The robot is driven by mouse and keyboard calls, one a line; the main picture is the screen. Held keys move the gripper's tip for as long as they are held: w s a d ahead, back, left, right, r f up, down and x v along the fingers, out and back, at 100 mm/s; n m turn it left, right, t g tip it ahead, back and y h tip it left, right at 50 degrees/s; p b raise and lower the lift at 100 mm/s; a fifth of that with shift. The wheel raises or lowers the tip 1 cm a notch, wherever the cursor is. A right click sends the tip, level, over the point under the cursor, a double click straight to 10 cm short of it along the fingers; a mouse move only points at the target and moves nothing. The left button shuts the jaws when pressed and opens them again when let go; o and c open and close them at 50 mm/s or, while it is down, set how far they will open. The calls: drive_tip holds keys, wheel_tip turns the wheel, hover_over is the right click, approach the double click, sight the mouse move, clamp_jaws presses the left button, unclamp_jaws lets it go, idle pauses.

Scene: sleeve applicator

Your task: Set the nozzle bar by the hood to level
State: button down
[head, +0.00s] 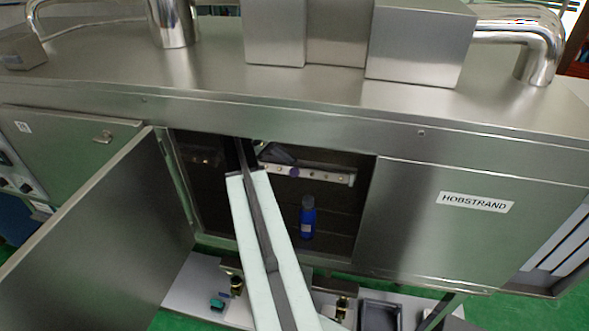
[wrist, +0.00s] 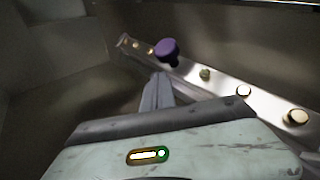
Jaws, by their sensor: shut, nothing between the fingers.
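The nozzle bar (head: 325,174) is a pale metal strip with several round nozzles, inside the open cabinet. In the head view it runs roughly along the cabinet's slanted edges; I cannot tell if it is exactly level. It crosses the wrist view (wrist: 222,87) diagonally, down to the right. A purple knob (wrist: 167,51) stands out from the bar; it also shows in the head view (head: 294,172). My gripper (wrist: 160,77) is shut and empty, its tips just below the knob in the wrist view. Whether they touch it is unclear. In the head view my gripper (head: 277,154) is dark and partly hidden.
A blue bottle (head: 308,220) stands in the cabinet, right of my arm. The open door (head: 105,235) is at left; a closed panel marked HOBSTRAND (head: 470,225) is at right. The steel top (head: 200,75) overhangs the opening. A grey tray (head: 380,315) lies below.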

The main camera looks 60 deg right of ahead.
sight(303, 174)
drive_tip(key=shift+s+f, duration=0.1)
drive_tip(key=shift+f, duration=0.05)
drive_tip(key=shift+s+a+f+b, duration=0.15)
drive_tip(key=shift+f+b, duration=0.05)
drive_tip(key=shift+b, duration=0.15)
drive_tip(key=shift+s+a+f+b, duration=0.3)
drive_tip(key=shift+s+f+b, duration=0.1)
drive_tip(key=shift+f+b, duration=0.3)
drive_tip(key=shift+s+a+f+b, duration=0.25)
drive_tip(key=shift+s+f+b, duration=0.1)
drive_tip(key=shift+f+b, duration=0.3)
idle(1.6)
idle(0.4)
drive_tip(key=shift+w+d+r+p, duration=0.1)
drive_tip(key=shift+w+r+p, duration=0.05)
drive_tip(key=shift+r+p, duration=0.3)
drive_tip(key=shift+w+d+r+p, duration=0.3)
drive_tip(key=shift+w+r+p, duration=0.15)
drive_tip(key=shift+r+p, duration=0.2)
drive_tip(key=shift+w+d+r+p, duration=0.25)
drive_tip(key=shift+w+r+p, duration=0.15)
drive_tip(key=shift+r+p, duration=0.25)
drive_tip(key=r+p, duration=0.1)
drive_tip(key=w+d+r+p, duration=0.1)
drive_tip(key=p, duration=0.1)
drive_tip(key=w+r+p, duration=0.1)
drive_tip(key=r, duration=0.1)
drive_tip(key=shift+w+d+r, duration=0.1)
drive_tip(key=shift+w+d, duration=0.05)
drive_tip(key=shift+d, duration=0.25)
